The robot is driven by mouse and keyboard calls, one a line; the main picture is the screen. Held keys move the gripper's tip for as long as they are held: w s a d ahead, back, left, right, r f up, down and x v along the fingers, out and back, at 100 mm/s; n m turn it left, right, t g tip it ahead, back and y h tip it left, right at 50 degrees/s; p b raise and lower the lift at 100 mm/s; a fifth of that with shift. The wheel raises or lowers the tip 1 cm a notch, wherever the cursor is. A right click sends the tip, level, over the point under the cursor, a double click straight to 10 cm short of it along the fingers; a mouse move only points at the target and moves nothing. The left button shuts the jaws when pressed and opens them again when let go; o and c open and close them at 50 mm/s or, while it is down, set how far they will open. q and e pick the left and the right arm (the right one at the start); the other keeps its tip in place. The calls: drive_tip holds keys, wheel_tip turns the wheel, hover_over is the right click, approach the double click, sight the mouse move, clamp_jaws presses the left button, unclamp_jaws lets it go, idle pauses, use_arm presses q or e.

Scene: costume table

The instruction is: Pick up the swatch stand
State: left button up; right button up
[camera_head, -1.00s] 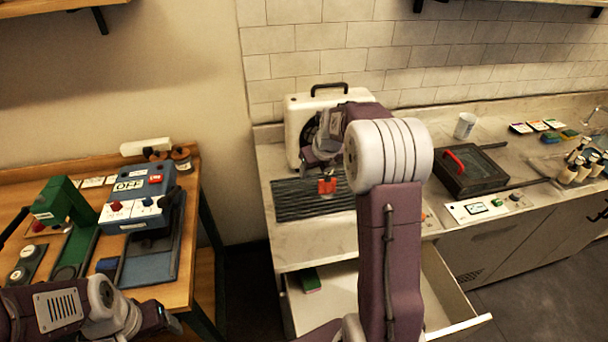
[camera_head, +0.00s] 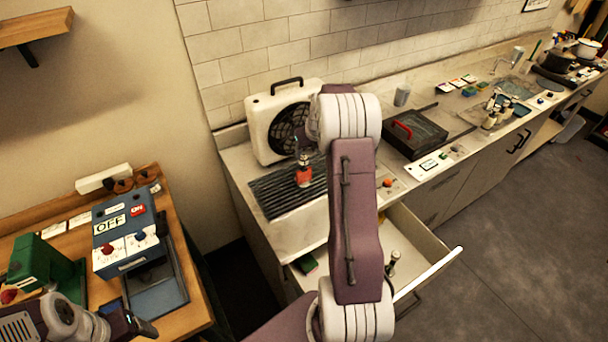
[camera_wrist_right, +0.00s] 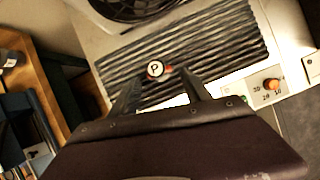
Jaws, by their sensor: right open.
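A small red thing (camera_head: 304,177) stands on the dark ridged mat (camera_head: 275,200) in the head view. In the right wrist view a round white cap marked P (camera_wrist_right: 155,69) on a red base is on the same mat. I cannot tell whether this is the swatch stand. My right gripper (camera_wrist_right: 160,88) is open, and its fingers point toward the mat with the red thing just beyond and between their tips. The arm hides most of this gripper in the head view. My left gripper (camera_head: 143,326) is at the lower left, away from the mat; its jaws are unclear.
A white fan box (camera_head: 268,120) stands behind the mat. A dark case with a red handle (camera_head: 418,136) is to the right. Below, a drawer (camera_head: 425,240) is pulled open with a green block (camera_head: 306,263) inside. A blue OFF/ON box (camera_head: 125,235) stands on the wooden table.

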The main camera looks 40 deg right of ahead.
sight(304, 159)
drive_tip(key=shift+w+a+f, duration=0.1)
drive_tip(key=shift+w+f, duration=0.25)
drive_tip(key=shift+f, duration=0.2)
drive_tip(key=shift+w+a+f, duration=0.1)
drive_tip(key=shift+w+f, duration=0.2)
drive_tip(key=shift+f, duration=0.2)
drive_tip(key=shift+w+d+f, duration=0.1)
drive_tip(key=shift+f, duration=0.1)
drive_tip(key=shift+d+f+p, duration=0.15)
drive_tip(key=shift+f+p, duration=0.05)
drive_tip(key=shift+p, duration=0.2)
drive_tip(key=x, duration=0.2)
drive_tip(key=p+x, duration=0.1)
drive_tip(key=x, duration=0.1)
drive_tip(key=shift+w+f, duration=0.15)
drive_tip(key=shift+f, duration=0.25)
clamp_jaws()
use_arm(q)
wheel_tip(304, 159, up, 2)
drive_tip(key=shift+w+a+r, duration=0.15)
drive_tip(key=shift+r, duration=0.05)
use_arm(e)
drive_tip(key=shift+r, duration=0.1)
